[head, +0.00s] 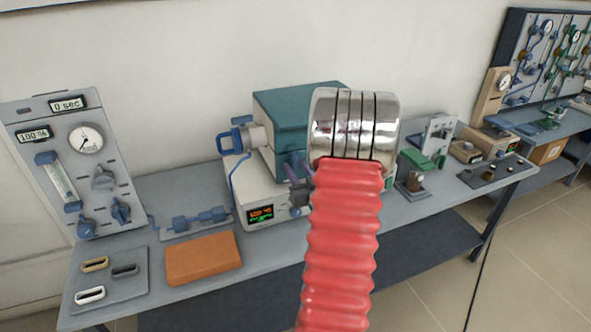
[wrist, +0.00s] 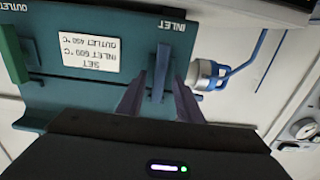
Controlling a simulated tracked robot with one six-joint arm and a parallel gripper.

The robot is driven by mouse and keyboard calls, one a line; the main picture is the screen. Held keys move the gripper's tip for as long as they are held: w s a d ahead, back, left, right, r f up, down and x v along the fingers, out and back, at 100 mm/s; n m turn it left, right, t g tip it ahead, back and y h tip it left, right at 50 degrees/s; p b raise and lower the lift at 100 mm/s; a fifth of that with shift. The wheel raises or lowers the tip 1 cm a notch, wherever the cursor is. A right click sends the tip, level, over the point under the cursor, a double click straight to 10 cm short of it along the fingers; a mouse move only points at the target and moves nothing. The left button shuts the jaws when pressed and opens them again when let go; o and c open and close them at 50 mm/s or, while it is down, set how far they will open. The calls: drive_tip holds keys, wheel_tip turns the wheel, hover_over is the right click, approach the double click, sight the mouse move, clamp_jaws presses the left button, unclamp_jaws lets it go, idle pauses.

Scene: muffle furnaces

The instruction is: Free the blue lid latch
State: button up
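The blue lid latch (wrist: 158,75) is a narrow upright lever at the INLET mark on the front of the teal furnace lid (wrist: 110,95). The wrist view shows it upside down. My gripper (wrist: 160,80) is open, with its purple fingers on either side of the latch and visible gaps to it. I cannot tell how deep the fingers reach past it. There my arm hides the right part of the furnace front, and the fingers show only in small part.
A green latch (wrist: 12,55) is at the OUTLET end. A white fitting with a blue collar (wrist: 208,72) and blue tube juts out beside the INLET end. A gauge panel (head: 60,150) and an orange block (head: 203,258) are left on the bench. Several instruments stand right.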

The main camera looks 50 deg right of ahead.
drive_tip(key=shift+w+d, duration=0.15)
drive_tip(key=shift+w, duration=0.1)
drive_tip(key=shift+c, duration=0.5)
clamp_jaws()
drive_tip(key=shift+a, duration=0.2)
drive_tip(key=shift+d, duration=0.1)
